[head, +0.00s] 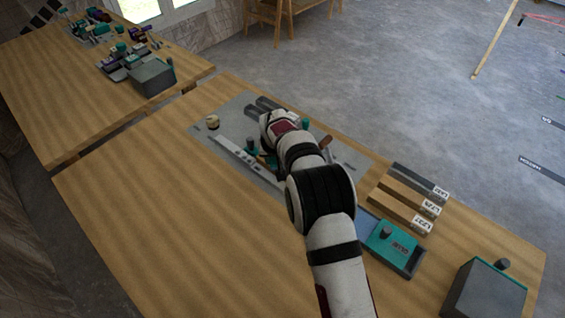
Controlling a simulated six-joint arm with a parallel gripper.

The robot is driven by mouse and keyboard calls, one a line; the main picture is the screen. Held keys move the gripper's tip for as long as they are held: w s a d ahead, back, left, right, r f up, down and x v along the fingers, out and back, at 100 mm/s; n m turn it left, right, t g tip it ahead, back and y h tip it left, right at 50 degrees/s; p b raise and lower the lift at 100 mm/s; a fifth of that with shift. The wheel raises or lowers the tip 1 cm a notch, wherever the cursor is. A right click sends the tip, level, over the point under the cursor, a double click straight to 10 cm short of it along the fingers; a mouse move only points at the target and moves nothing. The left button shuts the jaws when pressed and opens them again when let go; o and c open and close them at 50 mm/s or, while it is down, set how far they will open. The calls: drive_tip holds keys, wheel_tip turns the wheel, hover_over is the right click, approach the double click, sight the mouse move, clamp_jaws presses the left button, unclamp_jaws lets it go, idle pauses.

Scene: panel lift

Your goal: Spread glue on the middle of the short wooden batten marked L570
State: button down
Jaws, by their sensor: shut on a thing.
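The labels are too small to read surely, so I cannot tell which is L570. A teal glue box (393,246) with a dark knob sits in front of them. My gripper (267,160) is over the grey mat, left of the battens, mostly hidden by my wrist. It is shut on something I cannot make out.
The grey mat (205,135) bears a pale strip (238,158), dark bars (262,106), a small round item (212,122) and a brown-handled tool (325,142). A grey-teal box (485,289) stands front right. The bench's left front is clear.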

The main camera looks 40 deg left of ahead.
drive_tip(key=shift+a, duration=0.8)
drive_tip(key=shift+a+r, duration=0.15)
drive_tip(key=shift+a, duration=0.1)
drive_tip(key=shift+r, duration=3.9)
drive_tip(key=shift+d, duration=0.1)
drive_tip(key=w+d+r+m, duration=0.1)
drive_tip(key=w+d+r, duration=0.25)
drive_tip(key=d, duration=0.45)
drive_tip(key=w+d+r+m+t+h, duration=0.1)
drive_tip(key=w+d+r+m, duration=0.1)
drive_tip(key=d+r, duration=0.5)
drive_tip(key=w+d+r+m, duration=0.1)
drive_tip(key=w+d+r, duration=0.15)
drive_tip(key=d, duration=0.75)
drive_tip(key=s+d+r+m, duration=0.1)
drive_tip(key=s+d, duration=0.3)
drive_tip(key=d, duration=0.4)
drive_tip(key=s+d+r+m+h, duration=0.1)
drive_tip(key=s+d+m, duration=0.1)
drive_tip(key=d, duration=0.7)
drive_tip(key=s+d+r+m+h, duration=0.1)
drive_tip(key=s+d+m, duration=0.1)
drive_tip(key=s+d, duration=0.3)
drive_tip(key=d, duration=0.3)
drive_tip(key=shift+s+d+r, duration=0.3)
drive_tip(key=shift+d+r, duration=0.05)
drive_tip(key=shift+d, duration=0.05)
